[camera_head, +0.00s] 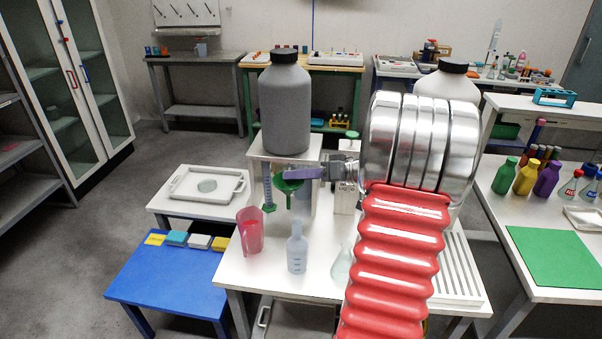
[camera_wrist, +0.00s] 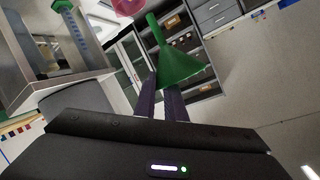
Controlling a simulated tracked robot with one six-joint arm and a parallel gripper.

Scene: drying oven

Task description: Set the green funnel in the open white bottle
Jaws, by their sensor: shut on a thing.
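The green funnel (camera_head: 289,188) is held above the white table, wide end up and spout pointing down. My gripper (camera_head: 301,173) is shut on it at the wide cone. The wrist view shows the funnel (camera_wrist: 176,62) between the two dark fingers (camera_wrist: 162,98). The open white bottle (camera_head: 297,254), pale and translucent with a narrow neck, stands upright on the table. In the head view its mouth shows just below and slightly right of the spout tip. A gap shows between them; their difference in depth is hard to tell.
A pink pitcher (camera_head: 250,231) stands left of the bottle; a clear flask (camera_head: 342,264) stands to its right, partly behind my arm. A large grey bottle (camera_head: 285,107) sits on a stand behind the funnel. A blue table (camera_head: 165,278) is at the left.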

